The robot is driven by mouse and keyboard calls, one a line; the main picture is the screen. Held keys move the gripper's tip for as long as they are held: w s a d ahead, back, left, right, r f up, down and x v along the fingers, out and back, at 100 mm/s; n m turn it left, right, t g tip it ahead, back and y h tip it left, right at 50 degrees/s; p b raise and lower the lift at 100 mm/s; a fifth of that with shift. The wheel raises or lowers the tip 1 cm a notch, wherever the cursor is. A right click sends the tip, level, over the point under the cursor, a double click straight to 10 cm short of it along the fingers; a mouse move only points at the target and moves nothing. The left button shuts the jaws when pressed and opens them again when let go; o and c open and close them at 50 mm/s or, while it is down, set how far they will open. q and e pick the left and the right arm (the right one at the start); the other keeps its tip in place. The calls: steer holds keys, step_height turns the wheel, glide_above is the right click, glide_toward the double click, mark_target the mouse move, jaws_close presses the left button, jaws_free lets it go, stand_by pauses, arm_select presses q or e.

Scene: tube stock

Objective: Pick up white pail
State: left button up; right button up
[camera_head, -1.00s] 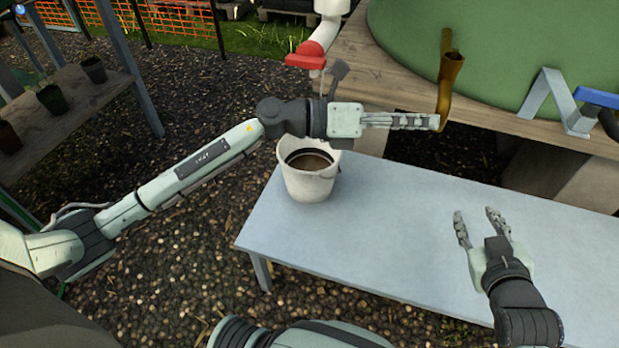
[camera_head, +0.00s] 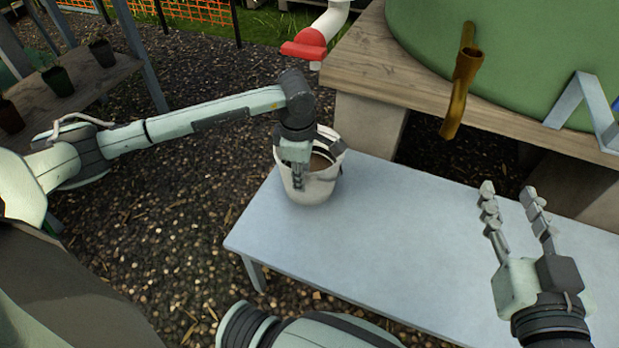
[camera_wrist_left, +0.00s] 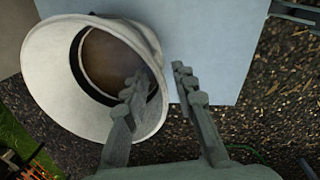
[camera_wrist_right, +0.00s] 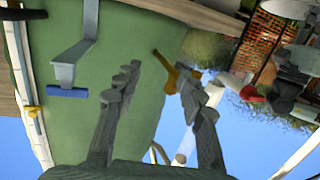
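The white pail (camera_head: 322,190) stands upright on the left end of the grey-blue bench (camera_head: 400,225), with a dark band and brown inside. My left gripper (camera_head: 298,184) points down at the pail's near-left side. In the left wrist view the fingers (camera_wrist_left: 158,82) are apart; one overlaps the pail's (camera_wrist_left: 58,85) opening and the other shows outside the wall, with the rim between them. I cannot tell whether either finger touches it. My right gripper (camera_head: 513,205) is open and empty over the bench's right part; its fingers (camera_wrist_right: 155,78) also show spread in the right wrist view.
A wooden platform (camera_head: 365,60) with a green tank (camera_head: 550,50) and a brass spout (camera_head: 462,80) stands behind the bench. A white pipe with a red end (camera_head: 305,48) hangs behind the pail. Potted plants (camera_head: 58,80) stand on a left shelf. The bench's middle is clear.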

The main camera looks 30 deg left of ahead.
arm_select(q)
steer(key=f, duration=0.3)
steer(key=shift+w+a+f, duration=0.1)
steer(key=shift+w+f, duration=0.1)
steer(key=shift+f, duration=0.1)
arm_select(e)
steer(key=shift+a+r+t+y, duration=0.15)
steer(key=shift+a+r+t, duration=0.1)
steer(key=shift+r, duration=0.25)
steer(key=shift+a+r+t+y, duration=0.15)
steer(key=shift+a+r+t, duration=0.1)
steer(key=shift+r, duration=0.25)
arm_select(q)
jaws_close()
steer(key=shift+w+r, duration=0.1)
steer(key=shift+r, duration=0.05)
